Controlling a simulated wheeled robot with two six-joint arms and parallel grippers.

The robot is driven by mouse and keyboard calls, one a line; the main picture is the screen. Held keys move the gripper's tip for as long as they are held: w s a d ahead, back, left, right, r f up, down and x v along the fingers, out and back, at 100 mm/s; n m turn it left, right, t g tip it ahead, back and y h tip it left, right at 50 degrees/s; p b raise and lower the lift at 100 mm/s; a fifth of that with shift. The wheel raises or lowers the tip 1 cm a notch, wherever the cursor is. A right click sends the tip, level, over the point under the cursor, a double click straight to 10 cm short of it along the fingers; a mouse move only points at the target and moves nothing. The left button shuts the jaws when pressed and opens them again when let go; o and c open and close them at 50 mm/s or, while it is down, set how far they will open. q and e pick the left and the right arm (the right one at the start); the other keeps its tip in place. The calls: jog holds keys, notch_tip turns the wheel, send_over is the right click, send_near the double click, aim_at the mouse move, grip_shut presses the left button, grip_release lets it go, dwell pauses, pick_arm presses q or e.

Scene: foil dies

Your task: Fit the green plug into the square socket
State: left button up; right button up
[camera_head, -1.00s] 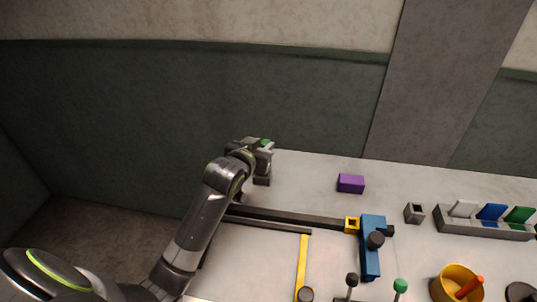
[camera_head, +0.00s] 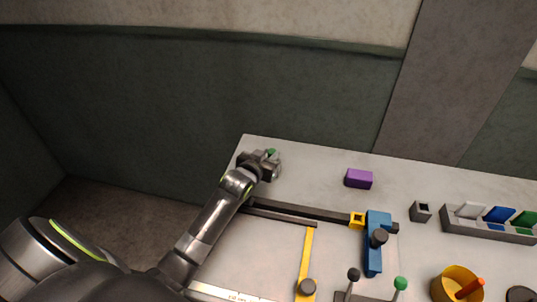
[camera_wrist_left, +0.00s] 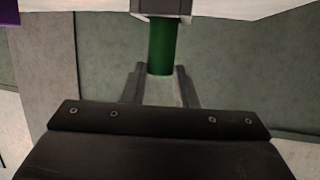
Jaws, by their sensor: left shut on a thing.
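The green plug (camera_wrist_left: 160,48) is held in my left gripper (camera_wrist_left: 160,92), which is shut on it. In the left wrist view its green shaft runs from between the fingers to a grey block (camera_wrist_left: 160,6) at the top edge. I cannot tell whether that block is part of the plug. In the head view a bit of green (camera_head: 270,152) shows at my left gripper (camera_head: 268,165), over the table's far left corner. A small grey square socket (camera_head: 421,211) with a dark opening stands well to the right, apart from the gripper. My right gripper is not in view.
A purple block (camera_head: 359,178) lies between the gripper and the socket. A grey rack (camera_head: 488,230) with coloured plates is right of the socket. A blue clamp (camera_head: 374,260), dark rail (camera_head: 300,212), yellow strip (camera_head: 306,258) and yellow cup (camera_head: 448,285) stand nearer.

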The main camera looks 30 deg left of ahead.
pick_arm(q)
jog(key=shift+f, duration=0.1)
jog(key=o, duration=0.9)
jog(key=shift+c, duration=0.2)
jog(key=shift+o, duration=0.7)
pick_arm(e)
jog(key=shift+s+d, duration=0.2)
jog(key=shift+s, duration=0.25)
pick_arm(q)
jog(key=b+v, duration=0.1)
jog(key=v, duration=1.1)
jog(key=shift+w+r, duration=0.1)
jog(key=shift+r, duration=0.1)
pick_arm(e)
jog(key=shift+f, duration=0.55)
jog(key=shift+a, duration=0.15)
